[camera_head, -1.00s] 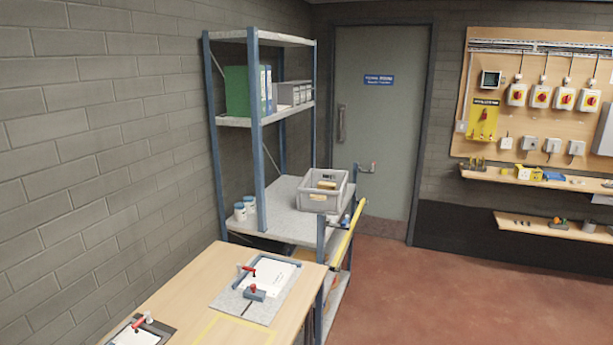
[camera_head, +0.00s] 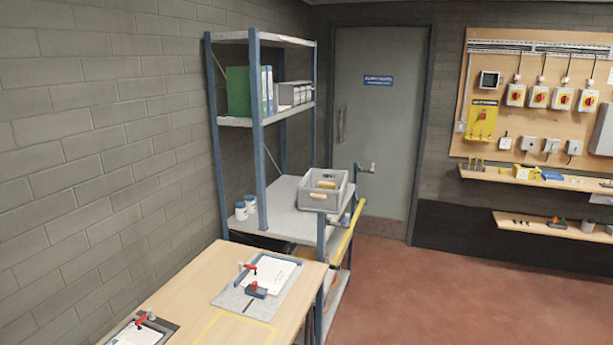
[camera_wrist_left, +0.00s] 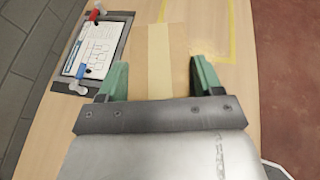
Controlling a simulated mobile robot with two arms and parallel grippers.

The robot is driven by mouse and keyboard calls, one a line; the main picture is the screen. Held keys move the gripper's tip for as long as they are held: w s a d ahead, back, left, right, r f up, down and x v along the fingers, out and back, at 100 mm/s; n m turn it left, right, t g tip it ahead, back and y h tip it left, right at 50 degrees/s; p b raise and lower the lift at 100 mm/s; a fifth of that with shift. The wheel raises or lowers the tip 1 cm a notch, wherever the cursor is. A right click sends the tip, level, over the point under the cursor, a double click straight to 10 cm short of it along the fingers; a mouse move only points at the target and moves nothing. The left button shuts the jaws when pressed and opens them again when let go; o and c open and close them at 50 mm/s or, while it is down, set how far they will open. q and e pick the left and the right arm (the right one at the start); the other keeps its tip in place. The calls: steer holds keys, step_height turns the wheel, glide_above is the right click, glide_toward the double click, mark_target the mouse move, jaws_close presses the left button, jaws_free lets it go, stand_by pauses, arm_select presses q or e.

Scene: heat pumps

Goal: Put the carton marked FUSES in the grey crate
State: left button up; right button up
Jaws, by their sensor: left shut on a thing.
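In the left wrist view my left gripper (camera_wrist_left: 158,78) has green fingers, one on each side of a brown carton (camera_wrist_left: 179,55) with a pale tape strip down its middle. The gripper is shut on this carton, above the wooden bench. No FUSES marking can be read on the side that shows. The grey crate (camera_head: 338,201) stands open-topped on the shelf rack's middle shelf, in the head view. Something pale yellow shows inside it, too small to make out. My right gripper is in neither view.
The wooden bench (camera_head: 190,287) carries clamp boards with papers (camera_head: 265,275). The shelf rack (camera_head: 258,130) stands behind it, with white tubs (camera_head: 245,208) left of the crate and an upper shelf above. Bare red floor (camera_head: 440,285) lies to the right.

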arm_select(q)
steer(key=a+r, duration=0.8)
steer(key=a, duration=0.5)
steer(key=s+d+r+m+g+h, duration=0.1)
steer(key=s+d+r+m+h, duration=0.1)
steer(key=s+d+r, duration=0.45)
steer(key=s+d+r+m+h, duration=0.2)
steer(key=s+d+r, duration=0.1)
steer(key=d, duration=0.6)
steer(key=s+d+r+m+g+h, duration=0.15)
steer(key=s+d+r, duration=0.25)
steer(key=d, duration=0.4)
steer(key=d+f+n, duration=0.2)
steer(key=d, duration=1)
step_height(320, 180, down, 13)
steer(key=b, duration=1.3)
steer(key=shift+m+t+y, duration=0.35)
steer(key=shift+t, duration=0.1)
steer(key=shift+s, duration=0.1)
